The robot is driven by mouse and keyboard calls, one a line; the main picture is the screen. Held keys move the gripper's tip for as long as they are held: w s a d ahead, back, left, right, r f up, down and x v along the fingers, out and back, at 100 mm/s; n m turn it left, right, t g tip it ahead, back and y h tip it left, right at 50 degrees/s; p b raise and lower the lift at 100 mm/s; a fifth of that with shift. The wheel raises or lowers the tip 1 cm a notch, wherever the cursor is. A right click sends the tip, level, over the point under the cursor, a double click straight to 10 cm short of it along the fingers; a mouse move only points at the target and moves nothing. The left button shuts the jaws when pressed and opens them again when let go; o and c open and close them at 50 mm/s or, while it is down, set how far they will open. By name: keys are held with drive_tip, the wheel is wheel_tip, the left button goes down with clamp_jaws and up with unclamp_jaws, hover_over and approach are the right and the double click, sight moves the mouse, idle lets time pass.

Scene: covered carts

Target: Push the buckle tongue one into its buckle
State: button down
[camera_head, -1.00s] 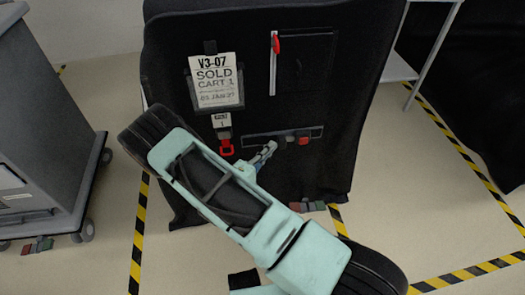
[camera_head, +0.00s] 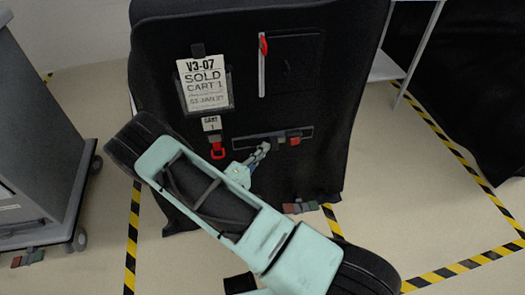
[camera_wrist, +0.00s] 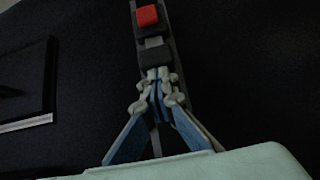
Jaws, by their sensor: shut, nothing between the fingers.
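The buckle (camera_wrist: 147,30) is a dark block with a red button, fixed on a dark strap. Its red button (camera_head: 295,141) shows on the strap across the black cart cover in the head view. The buckle tongue (camera_wrist: 155,55) is a dark grip with a short pale metal plate facing the buckle. Part of the plate shows between them; how far it sits inside I cannot tell. My gripper (camera_wrist: 158,92) is shut and empty. Its fingertips are right behind the tongue's rear end, in line with the strap; contact is unclear. My gripper (camera_head: 262,150) partly hides the strap in the head view.
A grey cart (camera_head: 45,130) stands left. Colored blocks (camera_head: 300,208) lie at the cover's bottom edge.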

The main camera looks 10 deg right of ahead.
drive_tip(key=a+b, duration=0.1)
drive_tip(key=a, duration=0.2)
drive_tip(key=shift+a+f, duration=0.15)
drive_tip(key=shift+f, duration=0.05)
drive_tip(key=p+v, duration=0.2)
drive_tip(key=v, duration=0.8)
drive_tip(key=shift+a+r, duration=0.25)
drive_tip(key=shift+a, duration=0.05)
